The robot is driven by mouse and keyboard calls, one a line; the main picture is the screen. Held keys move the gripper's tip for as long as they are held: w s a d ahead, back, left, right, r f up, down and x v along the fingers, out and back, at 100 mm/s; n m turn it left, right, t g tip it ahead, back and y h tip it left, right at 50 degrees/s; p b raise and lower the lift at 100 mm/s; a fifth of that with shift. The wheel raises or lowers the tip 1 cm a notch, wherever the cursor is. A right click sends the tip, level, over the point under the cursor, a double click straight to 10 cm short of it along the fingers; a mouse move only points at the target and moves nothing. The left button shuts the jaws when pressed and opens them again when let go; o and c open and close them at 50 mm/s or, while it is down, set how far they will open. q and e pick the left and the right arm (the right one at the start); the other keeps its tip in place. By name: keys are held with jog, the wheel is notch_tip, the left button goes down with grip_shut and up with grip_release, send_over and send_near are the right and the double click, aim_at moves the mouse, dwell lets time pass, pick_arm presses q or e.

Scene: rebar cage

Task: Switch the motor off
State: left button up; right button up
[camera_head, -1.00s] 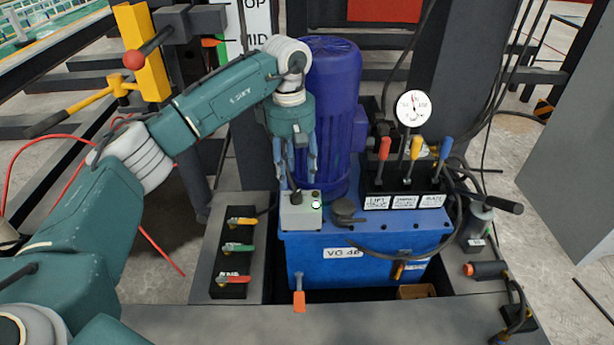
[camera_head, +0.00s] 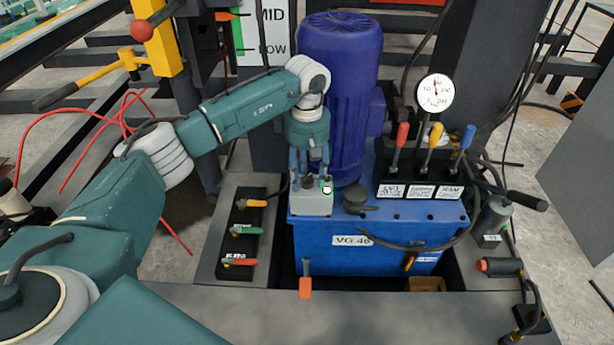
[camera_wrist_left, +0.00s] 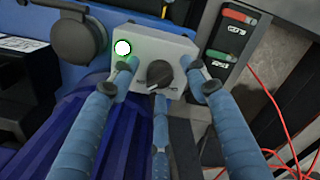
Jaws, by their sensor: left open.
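The blue motor (camera_head: 338,100) stands upright on the blue tank labelled VG 46 (camera_head: 395,240). At the tank's front left is a grey switch box (camera_head: 312,203), also in the left wrist view (camera_wrist_left: 178,48). It carries a black rotary knob (camera_wrist_left: 160,74) and a lit white lamp with a green rim (camera_wrist_left: 123,48); the lamp also shows in the head view (camera_head: 327,189). My left gripper (camera_head: 311,184) points down at the box. In the wrist view its fingers (camera_wrist_left: 162,80) are open, spread around the knob; contact cannot be told. My right gripper is out of view.
Right of the box are a black cap (camera_head: 355,198), a lever block with red, yellow and blue levers (camera_head: 425,165), and a gauge (camera_head: 435,94). Left is a panel with yellow, green and red handles (camera_head: 243,235). A cable crosses the tank front.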

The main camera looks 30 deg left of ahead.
pick_arm(q)
jog(key=c, duration=1.2)
jog(key=shift+o, duration=0.2)
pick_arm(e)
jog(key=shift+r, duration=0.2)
pick_arm(q)
jog(key=shift+r+n+p, duration=0.1)
jog(key=shift+n+p, duration=0.45)
jog(key=shift+n, duration=0.15)
jog(key=n+p, duration=0.3)
jog(key=n, duration=0.3)
jog(key=n+p, duration=0.3)
jog(key=n, duration=0.3)
jog(key=shift+n+p, duration=0.4)
jog(key=shift+n, duration=0.5)
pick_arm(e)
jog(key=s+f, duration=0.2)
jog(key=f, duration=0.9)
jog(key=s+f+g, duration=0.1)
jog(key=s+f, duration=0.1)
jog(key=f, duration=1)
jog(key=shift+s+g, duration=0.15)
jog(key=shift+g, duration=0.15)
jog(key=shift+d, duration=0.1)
